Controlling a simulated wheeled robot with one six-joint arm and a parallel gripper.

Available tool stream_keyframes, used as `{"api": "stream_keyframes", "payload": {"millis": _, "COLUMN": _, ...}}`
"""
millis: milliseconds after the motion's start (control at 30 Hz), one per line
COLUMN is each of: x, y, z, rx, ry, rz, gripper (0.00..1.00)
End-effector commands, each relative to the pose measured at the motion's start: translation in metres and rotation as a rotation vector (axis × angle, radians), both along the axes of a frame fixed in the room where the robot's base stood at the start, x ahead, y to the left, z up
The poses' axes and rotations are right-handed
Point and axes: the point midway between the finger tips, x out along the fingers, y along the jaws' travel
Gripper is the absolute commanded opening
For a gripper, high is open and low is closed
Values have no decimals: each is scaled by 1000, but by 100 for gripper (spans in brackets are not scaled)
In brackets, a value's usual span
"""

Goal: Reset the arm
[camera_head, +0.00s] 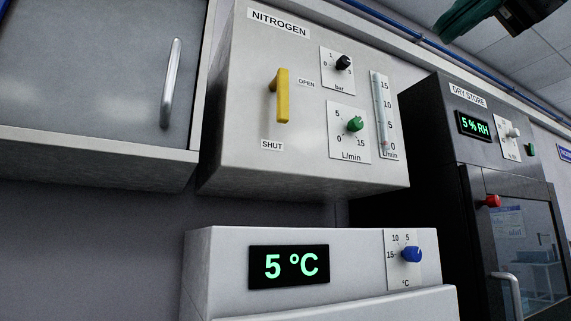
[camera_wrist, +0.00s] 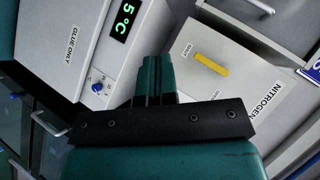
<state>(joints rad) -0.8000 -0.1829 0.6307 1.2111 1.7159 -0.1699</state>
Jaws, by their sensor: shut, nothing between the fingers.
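My gripper (camera_wrist: 155,82) shows in the wrist view as two teal fingers close together beyond a black crossbar. The fingers are shut with nothing between them, and no contact with the surroundings shows. A teal and black part of my arm shows at the top right edge of the head view. My fingertips cannot be made out there.
The nitrogen box (camera_head: 236,150) has a yellow handle (camera_head: 282,97), a black knob (camera_head: 343,62) and a green knob (camera_head: 354,124). Below stands a white unit (camera_head: 220,275) reading 5 °C. The dry store (camera_head: 430,130) is at right, a grey cabinet (camera_head: 90,70) at left.

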Motion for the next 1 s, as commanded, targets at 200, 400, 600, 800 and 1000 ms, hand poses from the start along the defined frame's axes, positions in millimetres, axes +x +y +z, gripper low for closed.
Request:
{"api": "stream_keyframes", "payload": {"millis": 200, "x": 46, "y": 7, "z": -42, "rx": -275, "ry": -24, "rz": -59, "gripper": 0}}
{"api": "stream_keyframes", "payload": {"millis": 400, "x": 102, "y": 10, "z": -117, "rx": -633, "ry": -60, "rz": -36, "gripper": 0}}
{"api": "stream_keyframes", "payload": {"millis": 600, "x": 133, "y": 10, "z": -238, "rx": -909, "ry": -63, "rz": 149, "gripper": 0}}
{"api": "stream_keyframes", "payload": {"millis": 800, "x": 102, "y": 13, "z": -375, "rx": -955, "ry": -7, "rz": 437, "gripper": 0}}
{"api": "stream_keyframes", "payload": {"millis": 1000, "x": 31, "y": 22, "z": -464, "rx": -819, "ry": 75, "rz": 641, "gripper": 0}}
